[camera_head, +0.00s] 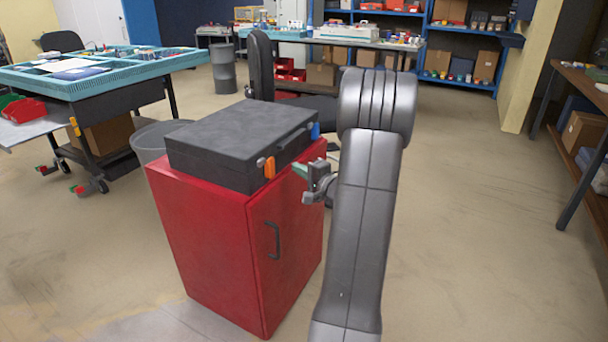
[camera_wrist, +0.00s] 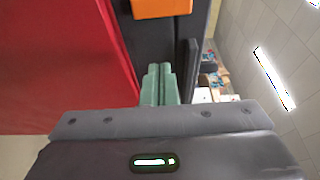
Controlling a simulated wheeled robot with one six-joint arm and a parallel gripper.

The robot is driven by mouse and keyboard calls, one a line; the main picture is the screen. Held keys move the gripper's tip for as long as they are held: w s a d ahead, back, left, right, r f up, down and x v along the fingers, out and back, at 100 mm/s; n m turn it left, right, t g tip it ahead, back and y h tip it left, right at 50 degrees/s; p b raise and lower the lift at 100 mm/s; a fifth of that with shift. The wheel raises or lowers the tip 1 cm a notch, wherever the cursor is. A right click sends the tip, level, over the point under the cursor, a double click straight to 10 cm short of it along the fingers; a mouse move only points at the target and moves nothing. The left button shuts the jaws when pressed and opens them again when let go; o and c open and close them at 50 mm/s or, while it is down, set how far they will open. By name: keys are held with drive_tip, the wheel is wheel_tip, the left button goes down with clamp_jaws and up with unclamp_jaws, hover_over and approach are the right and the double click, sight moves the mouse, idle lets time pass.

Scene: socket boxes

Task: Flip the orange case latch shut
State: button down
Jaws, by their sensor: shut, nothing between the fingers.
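The black case (camera_head: 240,140) lies with its lid down on top of the red cabinet (camera_head: 240,240). The orange latch (camera_head: 269,168) hangs on the case's front face, near its front corner. It also shows at the top edge of the wrist view (camera_wrist: 161,8), partly cut off. A blue latch (camera_head: 315,130) sits farther along the same face. My gripper (camera_head: 302,171) is shut and empty, just right of the orange latch in the head view. In the wrist view its green fingers (camera_wrist: 160,84) are together below the orange latch, with a visible gap between.
The case's dark handle (camera_wrist: 191,70) stands right of my fingers in the wrist view. A wire bin (camera_head: 155,140) and a dark chair (camera_head: 262,70) are behind the cabinet. The floor (camera_head: 460,230) to the right is clear.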

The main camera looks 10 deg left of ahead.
sight(271, 172)
drive_tip(key=x, duration=0.5)
drive_tip(key=shift+w+a, duration=0.2)
drive_tip(key=shift+a, duration=0.15)
drive_tip(key=shift+s+a+b, duration=0.15)
drive_tip(key=shift+s+a, duration=0.1)
drive_tip(key=shift+s, duration=0.75)
drive_tip(key=shift+s+a+b, duration=0.15)
drive_tip(key=shift+s+a, duration=0.05)
drive_tip(key=shift+s, duration=0.8)
drive_tip(key=shift+s+a+b, duration=0.3)
drive_tip(key=shift+s+b, duration=0.45)
drive_tip(key=shift+s+a+b, duration=0.25)
drive_tip(key=shift+s+b, duration=0.5)
drive_tip(key=shift+s, duration=0.05)
drive_tip(key=shift+f, duration=0.1)
